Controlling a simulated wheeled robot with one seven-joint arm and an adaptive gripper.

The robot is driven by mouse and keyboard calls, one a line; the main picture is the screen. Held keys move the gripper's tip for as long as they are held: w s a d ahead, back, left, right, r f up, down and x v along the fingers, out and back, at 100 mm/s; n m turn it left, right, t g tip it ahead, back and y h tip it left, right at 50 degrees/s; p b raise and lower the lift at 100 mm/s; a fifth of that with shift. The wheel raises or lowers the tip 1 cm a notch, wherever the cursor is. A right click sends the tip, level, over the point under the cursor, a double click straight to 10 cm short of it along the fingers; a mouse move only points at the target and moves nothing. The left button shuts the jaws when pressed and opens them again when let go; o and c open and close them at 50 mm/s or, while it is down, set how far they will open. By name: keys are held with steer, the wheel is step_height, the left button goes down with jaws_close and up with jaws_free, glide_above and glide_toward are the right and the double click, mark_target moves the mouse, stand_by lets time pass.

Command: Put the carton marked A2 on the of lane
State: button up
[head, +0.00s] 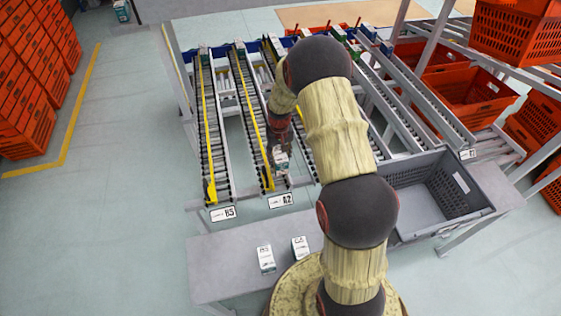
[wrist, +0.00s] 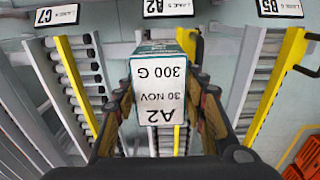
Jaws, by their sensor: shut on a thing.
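The carton marked A2 (head: 282,160) is white with a green side. In the wrist view its label (wrist: 158,92) reads A2, 30 NOV, 300 G, upside down. My gripper (head: 278,147) is shut on it, one finger on each side in the wrist view (wrist: 160,112). The A2 lane (head: 243,88) is a sloping roller track with a yellow strip, and its A2 sign (head: 280,201) hangs at the near end. The carton is over or at the near end of this lane; I cannot tell whether it touches the rollers.
The B5 lane (head: 207,110) lies left of A2 in the head view. The C7 sign (wrist: 57,15) marks the lane on the other side. Two cartons (head: 266,259) (head: 300,248) stand on the near bench (head: 215,270). An empty grey tote (head: 462,190) is at right.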

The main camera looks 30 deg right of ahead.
mark_target(280, 154)
steer(key=shift+f+b, duration=2.1)
steer(key=shift+f, duration=1.8)
steer(key=o, duration=1.4)
steer(key=shift+c, duration=0.2)
steer(key=shift+o, duration=0.3)
steer(key=shift+r, duration=0.1)
step_height(280, 154, up, 12)
steer(key=shift+f, duration=0.1)
